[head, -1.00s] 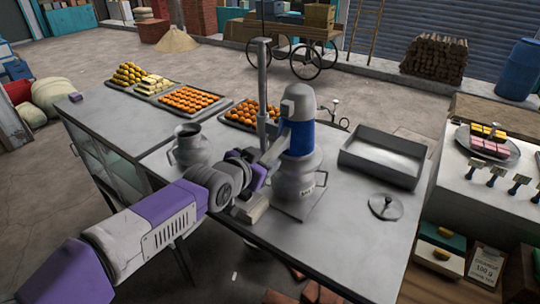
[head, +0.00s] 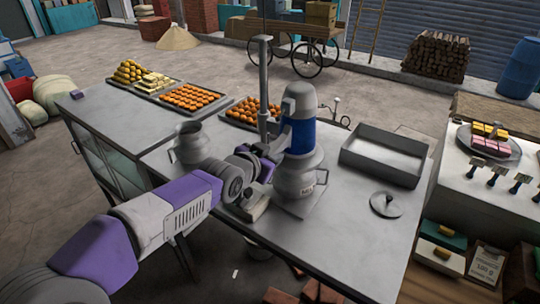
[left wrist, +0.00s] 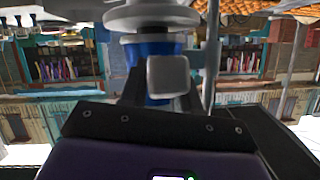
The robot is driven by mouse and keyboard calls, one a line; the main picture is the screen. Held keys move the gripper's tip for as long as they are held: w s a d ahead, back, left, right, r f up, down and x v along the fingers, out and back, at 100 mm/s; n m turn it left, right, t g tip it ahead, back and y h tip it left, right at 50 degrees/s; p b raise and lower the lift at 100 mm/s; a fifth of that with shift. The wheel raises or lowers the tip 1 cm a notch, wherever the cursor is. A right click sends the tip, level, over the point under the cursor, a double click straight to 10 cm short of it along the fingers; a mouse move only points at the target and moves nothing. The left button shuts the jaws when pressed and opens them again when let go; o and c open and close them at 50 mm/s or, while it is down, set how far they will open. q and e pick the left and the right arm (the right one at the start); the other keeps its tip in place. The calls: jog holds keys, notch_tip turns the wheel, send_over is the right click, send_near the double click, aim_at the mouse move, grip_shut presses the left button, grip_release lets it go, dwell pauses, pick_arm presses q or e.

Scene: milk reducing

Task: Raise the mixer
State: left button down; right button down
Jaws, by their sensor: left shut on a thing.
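The mixer (head: 298,128), a grey motor head with a blue band, stands upright beside a vertical grey post (head: 263,90). It sits over the mouth of a grey milk can (head: 296,183), so its lower end is hidden. My left gripper (head: 270,158) is at the mixer's left side, at the height of the blue band's lower part. In the left wrist view, which looks upside down, the mixer's blue band (left wrist: 147,50) is straight ahead. A grey block-like handle (left wrist: 168,76) sits at my left gripper (left wrist: 165,92), which is shut on it.
An open metal tray (head: 384,180) and a round lid (head: 386,204) lie right of the can. A second can (head: 188,142) stands to the left behind my arm. Trays of sweets (head: 192,97) line the back. The table's front right is clear.

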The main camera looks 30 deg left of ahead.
pick_arm(q)
notch_tip(320, 180, up, 15)
jog(key=p, duration=0.7)
jog(key=shift+p, duration=0.35)
jog(key=shift+f, duration=0.15)
jog(key=c, duration=0.9)
grip_release()
jog(key=shift+f, duration=0.1)
jog(key=b+v, duration=0.1)
jog(key=v, duration=0.6)
jog(key=shift+s, duration=0.25)
